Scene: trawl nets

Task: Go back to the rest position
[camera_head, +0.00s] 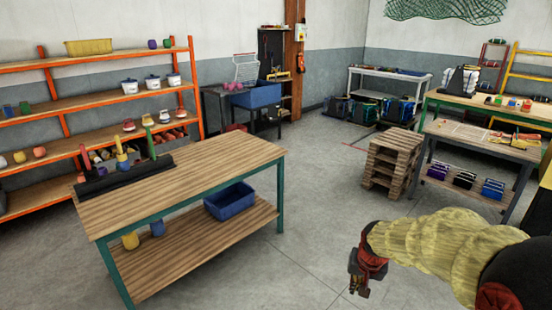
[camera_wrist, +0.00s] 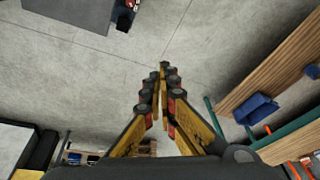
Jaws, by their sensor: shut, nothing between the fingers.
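My gripper (camera_head: 360,286) hangs at the lower right of the head view, over bare floor to the right of the wooden workbench. In the wrist view my gripper (camera_wrist: 164,72) shows its yellow and black fingers meeting at the tips. It is shut and empty. My arm, in a yellowish sleeve, reaches in from the right edge. No object of the task shows apart from my gripper.
The workbench (camera_head: 185,190) with green legs carries a black holder (camera_head: 125,177); a blue bin (camera_head: 230,200) sits on its lower shelf. Stacked pallets (camera_head: 393,160) and a side table (camera_head: 480,142) stand behind my arm. Grey floor (camera_head: 310,225) lies free between.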

